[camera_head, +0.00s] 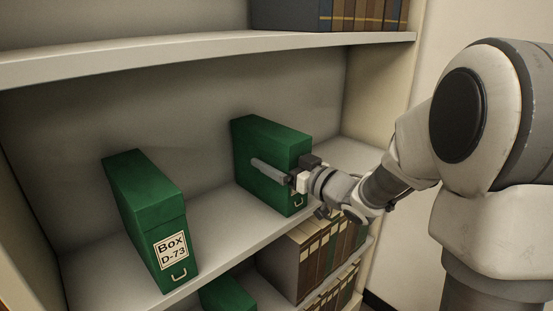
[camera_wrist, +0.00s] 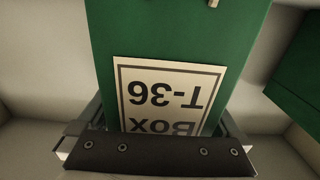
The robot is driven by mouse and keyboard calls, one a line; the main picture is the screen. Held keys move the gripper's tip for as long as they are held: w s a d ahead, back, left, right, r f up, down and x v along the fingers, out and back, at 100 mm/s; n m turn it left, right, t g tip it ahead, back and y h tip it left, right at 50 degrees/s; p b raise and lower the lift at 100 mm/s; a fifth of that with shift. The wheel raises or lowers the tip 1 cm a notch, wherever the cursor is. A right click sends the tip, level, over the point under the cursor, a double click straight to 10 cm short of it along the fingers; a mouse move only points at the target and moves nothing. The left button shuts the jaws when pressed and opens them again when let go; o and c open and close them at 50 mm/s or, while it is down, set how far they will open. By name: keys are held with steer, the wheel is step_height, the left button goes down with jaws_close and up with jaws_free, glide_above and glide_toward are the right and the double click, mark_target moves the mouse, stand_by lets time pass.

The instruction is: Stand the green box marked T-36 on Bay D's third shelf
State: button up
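The green box marked T-36 (camera_head: 262,156) is upright at the right part of the middle shelf in the head view. Its label, T-36, shows upside down in the wrist view (camera_wrist: 160,92). My gripper (camera_head: 279,172) is at the box's front, with one finger lying along the box's left side. In the wrist view my fingers (camera_wrist: 160,130) flank the box on both sides. I cannot tell whether they press on it or leave a small gap. The far finger is hidden in the head view. The shelf (camera_head: 225,232) is pale and runs under the box.
A green box marked D-73 (camera_head: 150,215) stands on the same shelf to the left, with clear shelf between the two. Dark books (camera_head: 335,14) stand on the shelf above. Brown files (camera_head: 318,258) and another green box (camera_head: 226,294) are below. The bay's right wall (camera_head: 378,100) is close by.

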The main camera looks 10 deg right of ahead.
steer(key=shift+r, duration=0.25)
steer(key=shift+s+d, duration=0.25)
steer(key=p+v, duration=0.2)
steer(key=v, duration=0.9)
steer(key=shift+s, duration=0.2)
